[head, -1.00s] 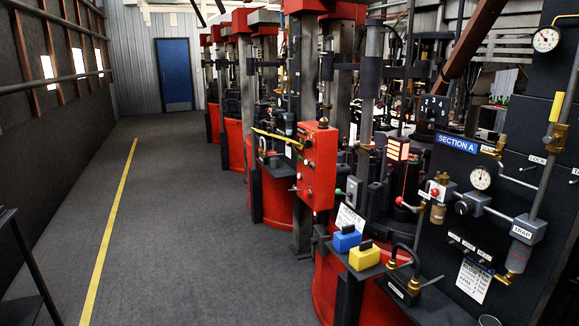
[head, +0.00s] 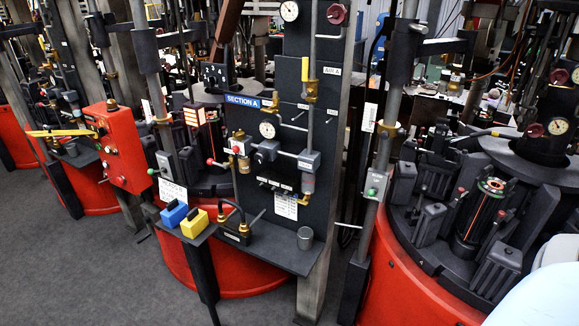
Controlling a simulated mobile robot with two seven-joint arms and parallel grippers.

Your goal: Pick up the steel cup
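A small grey steel cup (head: 305,238) stands upright at the right end of a dark shelf (head: 275,258). The shelf juts out below the dark panel marked SECTION A (head: 265,120). Nothing touches the cup from above and its front is in clear view. Neither of my grippers shows in the head view.
A blue block (head: 174,213), a yellow block (head: 195,223) and a black curved handle fitting (head: 233,226) are left of the cup. A grey post (head: 325,270) stands close to its right. Red-based machines surround the shelf. Grey floor (head: 110,275) is open at front left.

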